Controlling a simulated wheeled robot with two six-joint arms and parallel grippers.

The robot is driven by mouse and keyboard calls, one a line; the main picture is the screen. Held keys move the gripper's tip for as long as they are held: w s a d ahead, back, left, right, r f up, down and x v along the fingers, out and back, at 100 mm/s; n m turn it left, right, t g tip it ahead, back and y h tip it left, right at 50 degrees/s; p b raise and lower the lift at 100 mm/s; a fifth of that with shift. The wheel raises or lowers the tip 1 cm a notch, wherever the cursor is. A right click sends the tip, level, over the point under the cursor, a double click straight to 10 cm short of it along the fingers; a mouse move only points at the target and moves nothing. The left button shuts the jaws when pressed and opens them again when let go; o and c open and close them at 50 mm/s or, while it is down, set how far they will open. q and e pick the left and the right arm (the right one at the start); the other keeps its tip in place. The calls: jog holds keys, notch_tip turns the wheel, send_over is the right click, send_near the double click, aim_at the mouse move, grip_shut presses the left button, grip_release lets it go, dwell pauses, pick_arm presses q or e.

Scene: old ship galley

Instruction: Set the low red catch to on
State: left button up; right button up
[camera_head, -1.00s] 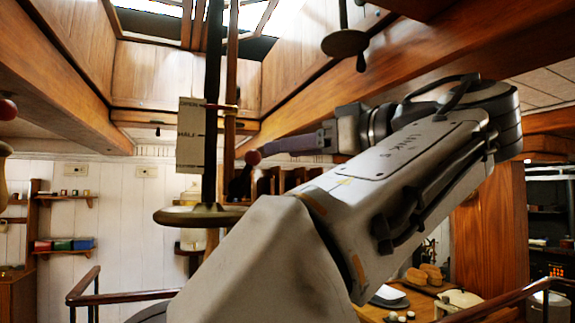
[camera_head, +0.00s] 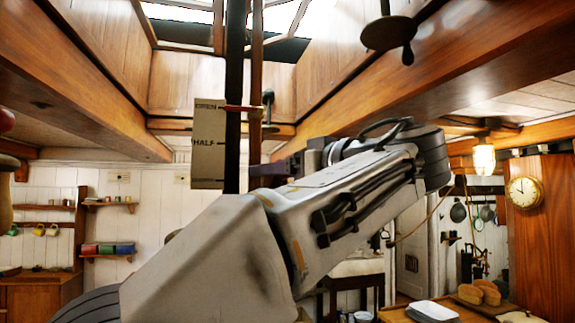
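A dark upright rod (camera_head: 234,90) carries a card (camera_head: 208,143) marked OPEN and HALF. A thin red pointer (camera_head: 240,108) crosses it near OPEN. A small dark handle (camera_head: 267,105) stands just right of the rod. I cannot tell for certain which part is the low red catch; no red knob shows low on the rod now, where my arm covers the view. My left arm rises from the lower left and folds back, and its gripper (camera_head: 268,172) points left beside the rod below the pointer. Its fingers are too small and dark to read. My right gripper is out of view.
A round plate with a handle (camera_head: 388,33) hangs overhead at right. Wooden beams frame the skylight opening. A red knob (camera_head: 7,120) shows at the left edge. A lit lamp (camera_head: 484,158), a clock (camera_head: 525,192) and bread loaves (camera_head: 480,292) are at right.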

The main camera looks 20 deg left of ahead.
pick_arm(q)
jog(key=shift+x, duration=0.85)
grip_shut()
dwell(0.8)
